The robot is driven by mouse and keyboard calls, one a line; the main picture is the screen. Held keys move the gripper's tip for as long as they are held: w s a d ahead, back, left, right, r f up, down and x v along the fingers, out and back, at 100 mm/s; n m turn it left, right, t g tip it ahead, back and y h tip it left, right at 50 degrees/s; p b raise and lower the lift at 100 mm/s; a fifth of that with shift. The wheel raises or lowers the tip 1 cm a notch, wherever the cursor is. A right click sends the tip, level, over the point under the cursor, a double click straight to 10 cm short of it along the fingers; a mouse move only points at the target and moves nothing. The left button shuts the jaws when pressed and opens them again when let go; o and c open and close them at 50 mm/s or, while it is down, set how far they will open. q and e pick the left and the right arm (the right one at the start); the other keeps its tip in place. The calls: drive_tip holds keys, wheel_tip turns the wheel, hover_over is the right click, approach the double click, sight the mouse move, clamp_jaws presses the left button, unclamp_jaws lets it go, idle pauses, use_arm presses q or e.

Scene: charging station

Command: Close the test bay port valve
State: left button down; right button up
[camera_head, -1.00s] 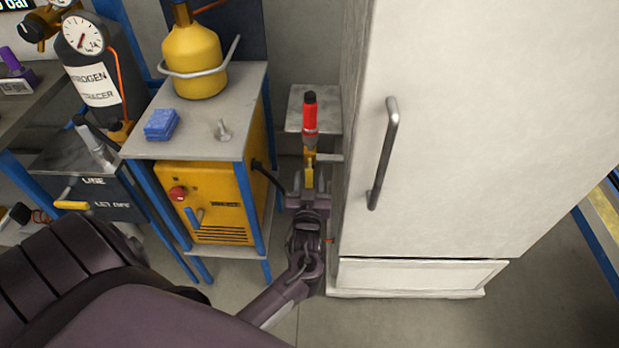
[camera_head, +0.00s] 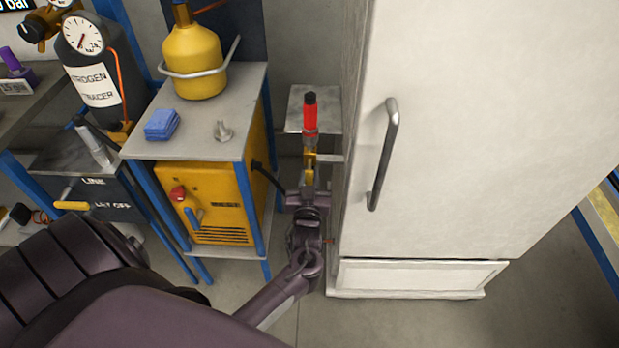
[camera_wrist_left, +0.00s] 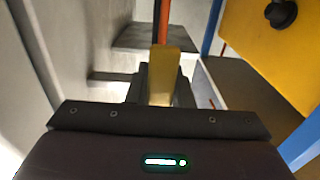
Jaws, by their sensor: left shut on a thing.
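The port valve has an upright red body with a black top (camera_head: 310,112) in the narrow gap left of the white cabinet. Its yellow handle (camera_head: 310,160) is below the red part, on the side towards me. The handle also shows large in the left wrist view (camera_wrist_left: 165,68). My left gripper (camera_head: 308,180) is shut on the yellow handle, with a dark finger on each side of it. The fingers hide the handle's near end. My right gripper is in neither view.
The white cabinet (camera_head: 470,120) with a grey handle (camera_head: 384,155) stands close on the right. A yellow machine (camera_head: 205,200) in a blue-legged stand is close on the left. A yellow canister (camera_head: 194,60), blue cloths (camera_head: 161,124) and a small grey fitting (camera_head: 223,131) sit on top.

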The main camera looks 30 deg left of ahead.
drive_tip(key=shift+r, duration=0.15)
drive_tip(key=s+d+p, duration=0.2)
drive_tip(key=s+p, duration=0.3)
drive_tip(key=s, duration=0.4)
use_arm(q)
drive_tip(key=shift+s+a+r+m+p, duration=0.5)
drive_tip(key=shift+m+p, duration=0.85)
drive_tip(key=shift+m, duration=1.6)
drive_tip(key=shift+s+a+r+m+p, duration=0.25)
drive_tip(key=shift+a+r+m+p, duration=0.8)
drive_tip(key=shift+m, duration=1.95)
drive_tip(key=shift+s+a+r+m+p, duration=0.2)
drive_tip(key=shift+s+r+m+p, duration=0.2)
drive_tip(key=shift+m+p, duration=1.9)
use_arm(e)
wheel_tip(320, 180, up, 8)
drive_tip(key=b, duration=0.1)
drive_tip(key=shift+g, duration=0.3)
use_arm(q)
drive_tip(key=shift+m, duration=0.85)
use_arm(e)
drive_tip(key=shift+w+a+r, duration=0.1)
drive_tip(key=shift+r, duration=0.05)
use_arm(q)
drive_tip(key=c, duration=1.3)
unclamp_jaws()
drive_tip(key=shift+r, duration=0.1)
